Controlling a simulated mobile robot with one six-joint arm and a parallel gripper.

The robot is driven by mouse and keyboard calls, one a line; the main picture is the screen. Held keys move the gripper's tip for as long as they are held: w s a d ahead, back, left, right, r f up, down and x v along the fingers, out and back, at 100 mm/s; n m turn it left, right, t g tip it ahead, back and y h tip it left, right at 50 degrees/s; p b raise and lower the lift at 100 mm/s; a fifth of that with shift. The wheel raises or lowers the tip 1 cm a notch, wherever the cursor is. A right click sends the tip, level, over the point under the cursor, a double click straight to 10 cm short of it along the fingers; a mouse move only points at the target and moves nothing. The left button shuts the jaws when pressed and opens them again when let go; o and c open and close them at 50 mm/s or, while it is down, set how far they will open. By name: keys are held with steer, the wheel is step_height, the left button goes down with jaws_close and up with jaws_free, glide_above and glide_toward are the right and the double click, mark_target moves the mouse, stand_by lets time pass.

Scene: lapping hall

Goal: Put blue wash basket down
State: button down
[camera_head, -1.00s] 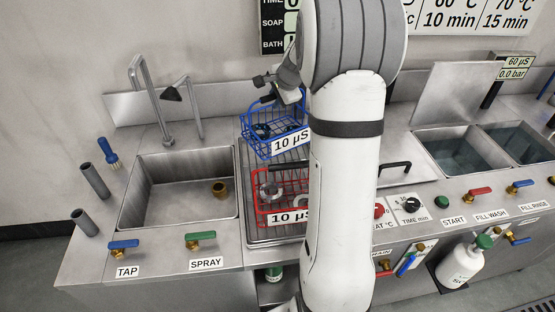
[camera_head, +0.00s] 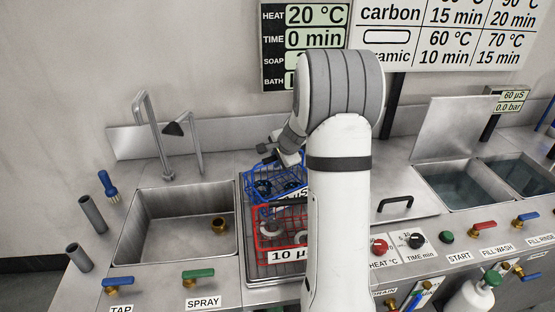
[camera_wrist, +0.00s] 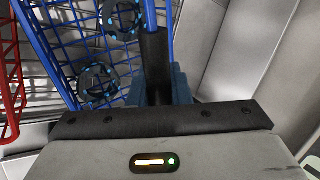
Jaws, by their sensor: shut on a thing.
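The blue wash basket (camera_head: 258,187) is a wire basket with a white label, partly behind my arm in the head view. It holds dark rings with blue spots, which show in the wrist view (camera_wrist: 97,84). My gripper (camera_head: 281,150) is shut on the blue basket at its far side; in the wrist view the dark fingers (camera_wrist: 158,75) close around a blue upright wire. The basket is at the back of the drain tray (camera_head: 247,265), behind the red basket (camera_head: 262,232). I cannot tell whether its bottom touches the tray.
The red basket, with pale rings in it, stands close in front of the blue one. An empty sink (camera_head: 150,230) with a tap lies to the left. A closed lid with a black handle (camera_head: 395,203) is to the right, then open water tanks (camera_head: 455,185).

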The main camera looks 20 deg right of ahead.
steer(key=c, duration=1.3)
jaws_free()
steer(key=shift+c, duration=0.2)
steer(key=a+v, duration=0.1)
steer(key=v, duration=1.1)
steer(key=s+a+r+n+g, duration=0.2)
steer(key=s+a+n, duration=0.7)
steer(key=s+a, duration=0.4)
steer(key=s+a+f+n+g, duration=0.1)
steer(key=s+a+n, duration=0.3)
steer(key=s, duration=0.9)
steer(key=n+g, duration=0.1)
steer(key=n, duration=0.2)
steer(key=shift+s+a+f+n+h, duration=0.2)
steer(key=shift+s+f+n+h, duration=0.15)
steer(key=shift+s+n+h, duration=0.05)
steer(key=shift+s, duration=0.1)
